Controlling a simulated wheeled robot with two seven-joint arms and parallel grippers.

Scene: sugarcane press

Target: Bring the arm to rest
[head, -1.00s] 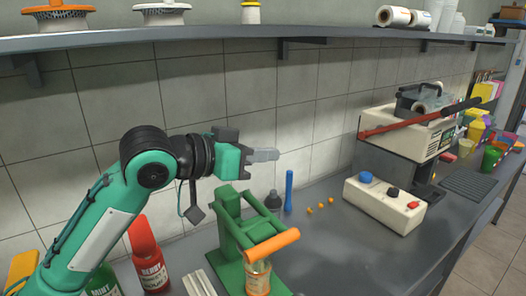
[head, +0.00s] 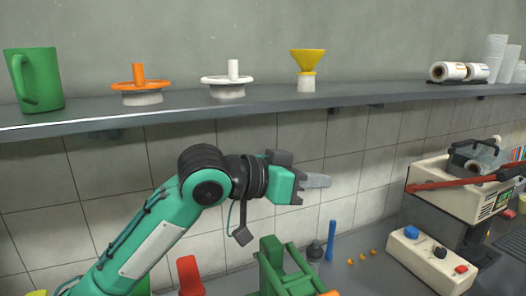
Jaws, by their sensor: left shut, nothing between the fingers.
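My left arm comes in from the lower left of the head view. Its gripper (head: 316,181) is shut and empty, held in the air in front of the tiled wall and pointing right. Below it stands the green press (head: 270,262) with its orange handle (head: 330,294), cut by the bottom edge of the picture. My right gripper is not in view.
A shelf (head: 300,99) above holds a green mug (head: 36,80), an orange juicer (head: 141,86) and a yellow funnel (head: 307,62). Right of the press stand a blue stick (head: 330,240), a control box (head: 432,258) and a sealing machine (head: 458,190). A red bottle (head: 189,276) is below my arm.

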